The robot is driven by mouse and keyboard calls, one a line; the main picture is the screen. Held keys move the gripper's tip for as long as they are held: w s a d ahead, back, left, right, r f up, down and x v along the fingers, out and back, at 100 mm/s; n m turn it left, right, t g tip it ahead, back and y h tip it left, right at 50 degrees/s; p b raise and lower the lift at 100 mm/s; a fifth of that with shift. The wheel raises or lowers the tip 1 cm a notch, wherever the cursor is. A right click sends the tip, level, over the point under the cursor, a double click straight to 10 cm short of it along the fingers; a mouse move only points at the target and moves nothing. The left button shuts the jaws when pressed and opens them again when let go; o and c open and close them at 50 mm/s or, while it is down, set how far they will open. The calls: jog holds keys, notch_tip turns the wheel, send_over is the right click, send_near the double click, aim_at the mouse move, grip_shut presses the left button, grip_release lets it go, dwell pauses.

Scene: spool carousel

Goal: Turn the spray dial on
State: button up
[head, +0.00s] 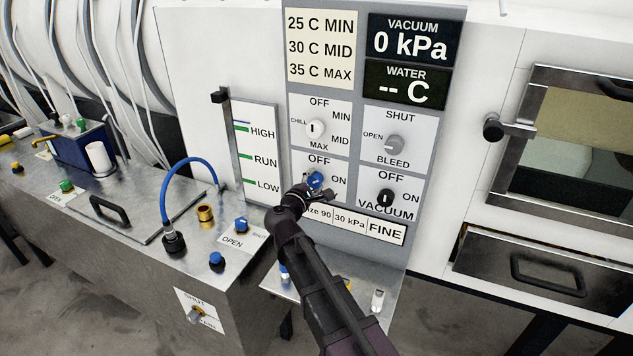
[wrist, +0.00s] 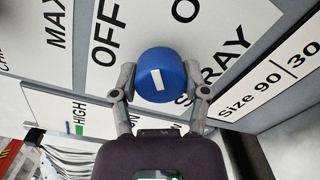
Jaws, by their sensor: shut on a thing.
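The spray dial (wrist: 160,76) is a round blue knob with a white mark on its face. In the wrist view it sits between OFF on the left, ON above and SPRAY on the right. The mark runs nearly up and down there; I cannot tell which label it points to. My gripper (wrist: 160,84) is shut on the dial, one finger against each side. In the head view my gripper (head: 312,190) partly covers the blue dial (head: 316,179), below its OFF label and left of ON.
A bleed dial (head: 395,145), a temperature dial (head: 315,129) and a black vacuum dial (head: 385,197) surround it on the panel. The displays read 0 kPa vacuum (head: 410,43) and blank water (head: 404,87). A blue hose (head: 188,165) and a bench valve (head: 241,225) stand left.

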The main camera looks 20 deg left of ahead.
jog(key=m, duration=0.3)
jog(key=shift+m, duration=0.4)
jog(key=shift+m+y, duration=0.3)
jog(key=shift+m, duration=1.5)
jog(key=o, duration=1.1)
jog(key=shift+o, duration=0.2)
jog(key=shift+s, duration=0.1)
jog(key=s, duration=0.7)
jog(key=shift+s+a, duration=0.15)
jog(key=shift+a, duration=0.1)
